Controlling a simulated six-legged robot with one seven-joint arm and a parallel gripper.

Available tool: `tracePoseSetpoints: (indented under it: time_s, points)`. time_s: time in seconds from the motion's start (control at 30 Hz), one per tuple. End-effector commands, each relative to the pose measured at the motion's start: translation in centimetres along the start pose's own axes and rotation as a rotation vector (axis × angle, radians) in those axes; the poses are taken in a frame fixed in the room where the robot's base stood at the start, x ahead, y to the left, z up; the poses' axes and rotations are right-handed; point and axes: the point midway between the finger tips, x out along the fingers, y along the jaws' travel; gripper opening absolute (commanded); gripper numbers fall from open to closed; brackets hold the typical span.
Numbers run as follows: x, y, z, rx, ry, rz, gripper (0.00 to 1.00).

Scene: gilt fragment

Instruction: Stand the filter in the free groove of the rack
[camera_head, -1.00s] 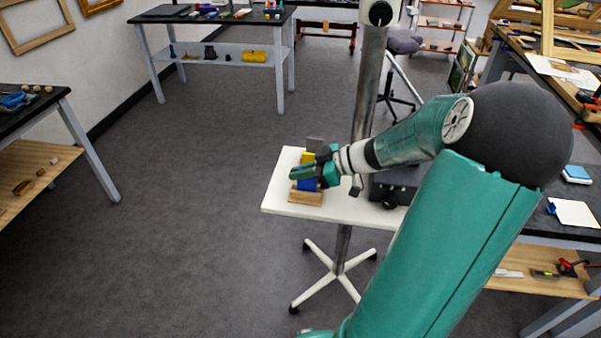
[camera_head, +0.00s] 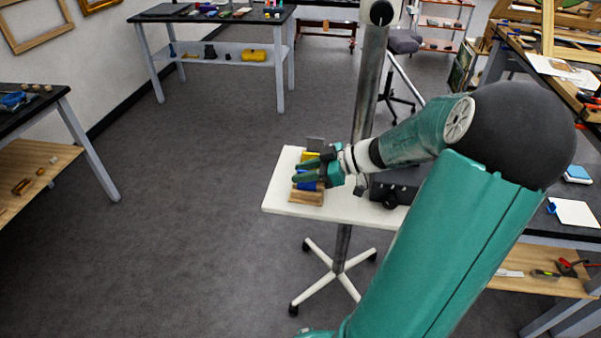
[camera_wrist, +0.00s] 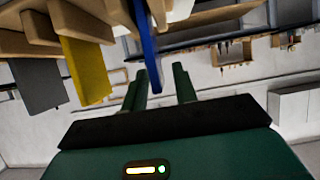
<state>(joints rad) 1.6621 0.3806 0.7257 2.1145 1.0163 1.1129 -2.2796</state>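The wooden rack (camera_head: 307,198) stands on the white table and shows at the top of the wrist view (camera_wrist: 215,14), which looks upside down. A grey filter (camera_wrist: 38,85) and a yellow filter (camera_wrist: 87,68) stand in it. The blue filter (camera_wrist: 146,45) has its base end between wooden parts of the rack; its seat is cut off by the picture edge. My gripper (camera_head: 299,171) is at the blue filter, fingers spread. In the wrist view my gripper (camera_wrist: 164,75) shows a gap between its fingers, with the blue filter's free end by the left finger. Contact is unclear.
The white table (camera_head: 340,208) has a pole (camera_head: 367,95) close behind my gripper. A dark box (camera_head: 393,188) sits right of the rack. Open floor lies left of the table. A workbench (camera_head: 210,14) stands further back.

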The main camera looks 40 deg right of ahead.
Motion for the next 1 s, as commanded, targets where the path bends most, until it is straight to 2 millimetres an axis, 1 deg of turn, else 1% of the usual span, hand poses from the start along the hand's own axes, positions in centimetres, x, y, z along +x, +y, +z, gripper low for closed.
tracePoseSetpoints:
  time_s: [0.3,0.4,0.5,0.6,0.7,0.93,1.0]
  points:
    - [-6.8,0.1,0.0,0.0,-0.002,0.004,0.28]
    - [-8.6,0.0,0.0,0.0,-0.002,0.003,0.28]
    - [-9.9,0.0,0.0,0.0,-0.001,0.002,0.28]
    - [-10.7,0.0,0.0,0.001,-0.001,0.002,0.28]
    - [-10.9,0.0,0.0,0.0,-0.001,0.001,0.28]
    - [-10.8,0.0,0.0,0.001,-0.001,0.0,0.28]
    - [-10.5,-0.2,-0.1,0.003,-0.006,-0.01,0.28]
